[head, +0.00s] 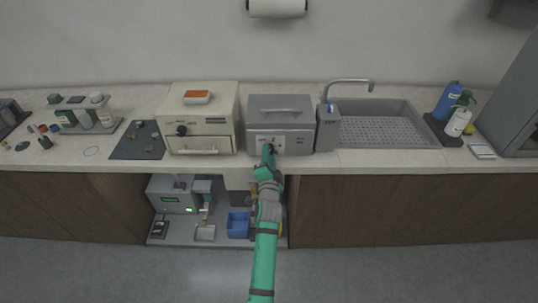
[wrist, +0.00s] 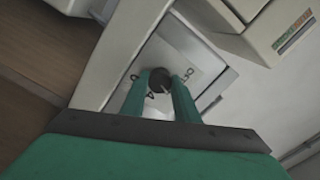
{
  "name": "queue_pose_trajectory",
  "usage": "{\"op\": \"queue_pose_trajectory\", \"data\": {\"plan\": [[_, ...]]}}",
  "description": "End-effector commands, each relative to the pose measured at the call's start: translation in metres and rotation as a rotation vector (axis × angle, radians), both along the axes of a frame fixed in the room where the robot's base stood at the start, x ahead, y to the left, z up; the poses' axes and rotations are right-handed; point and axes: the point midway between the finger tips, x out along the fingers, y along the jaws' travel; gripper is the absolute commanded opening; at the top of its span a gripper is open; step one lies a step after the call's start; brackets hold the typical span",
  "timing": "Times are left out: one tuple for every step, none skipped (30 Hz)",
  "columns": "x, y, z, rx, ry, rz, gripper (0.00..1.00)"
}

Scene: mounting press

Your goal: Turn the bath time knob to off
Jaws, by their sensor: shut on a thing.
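The bath is a grey box with a handled lid (head: 280,108) on the counter. Its front carries a light panel with small dark controls. In the wrist view the dark round bath time knob (wrist: 158,77) sits on a pale label plate (wrist: 177,62) with "OFF" printed near its right side. My green gripper (wrist: 161,82) has one finger on each side of the knob and is shut on it. A small white mark shows at the knob's lower edge; its exact setting is hard to read. In the head view my gripper (head: 268,150) covers part of the panel.
A cream oven-like unit (head: 204,103) stands close on the left of the bath. A sink (head: 384,122) with a tap (head: 350,82) lies to the right. Below are an open shelf, a blue bin (head: 238,224) and a grey device (head: 175,197).

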Motion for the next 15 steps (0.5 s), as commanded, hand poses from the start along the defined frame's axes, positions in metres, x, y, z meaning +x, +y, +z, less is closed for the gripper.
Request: {"op": "queue_pose_trajectory", "data": {"plan": [[-0.0004,0.0019,-0.0025,-0.044,0.004,0.003,0.05],[-0.0004,0.002,-0.0026,-0.072,0.005,0.004,0.05],[-0.0004,0.0027,-0.0026,-0.109,0.005,0.005,0.05],[-0.0004,0.0021,-0.0026,-0.138,0.005,0.004,0.05],[-0.0003,0.0018,-0.0027,-0.167,0.005,0.004,0.05],[-0.0003,0.0025,-0.0027,-0.205,0.004,0.006,0.05],[-0.0003,0.0022,-0.0028,-0.233,0.005,0.004,0.05],[-0.0003,0.0018,-0.0029,-0.262,0.005,0.004,0.05],[-0.0003,0.0023,-0.0029,-0.3,0.004,0.005,0.05],[-0.0003,0.0022,-0.003,-0.328,0.004,0.005,0.05],[-0.0003,0.002,-0.0031,-0.356,0.005,0.005,0.05],[-0.0003,0.002,-0.0031,-0.395,0.004,0.005,0.05],[-0.0003,0.0019,-0.0032,-0.424,0.004,0.005,0.05],[-0.0003,0.0021,-0.0033,-0.451,0.005,0.005,0.05],[-0.0003,0.002,-0.0032,-0.488,0.005,0.005,0.05]]}}
